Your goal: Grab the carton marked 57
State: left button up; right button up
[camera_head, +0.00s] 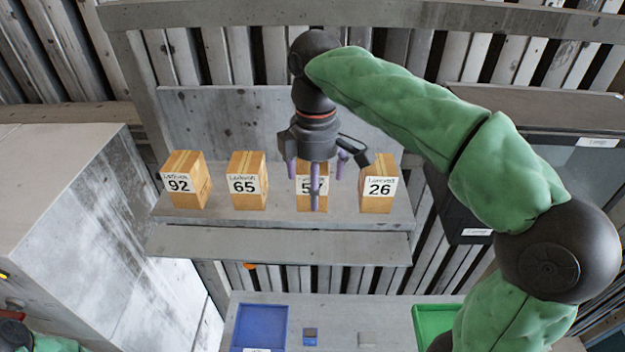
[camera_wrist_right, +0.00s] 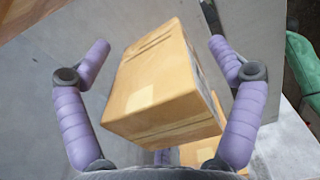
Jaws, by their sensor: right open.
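A row of cardboard cartons stands on a grey shelf. The carton with a label starting with 5 (camera_head: 312,201) is third from the left; my right gripper covers the rest of its number. My right gripper (camera_head: 316,174) is in front of and above this carton in the head view, fingers pointing down. In the right wrist view a carton (camera_wrist_right: 160,85) sits between the spread purple fingers, with gaps on both sides; its label faces away and is unreadable. The right gripper is open and holds nothing. My left gripper is out of view.
Cartons marked 92 (camera_head: 186,181) and 65 (camera_head: 248,182) stand to the left, and carton 26 (camera_head: 378,184) close on the right. The shelf (camera_head: 222,204) has a back panel. Below, a table holds a blue tray (camera_head: 260,328) and a green tray (camera_head: 433,318).

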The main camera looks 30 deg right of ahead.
jog(key=shift+s, duration=0.1)
jog(key=c, duration=1.7)
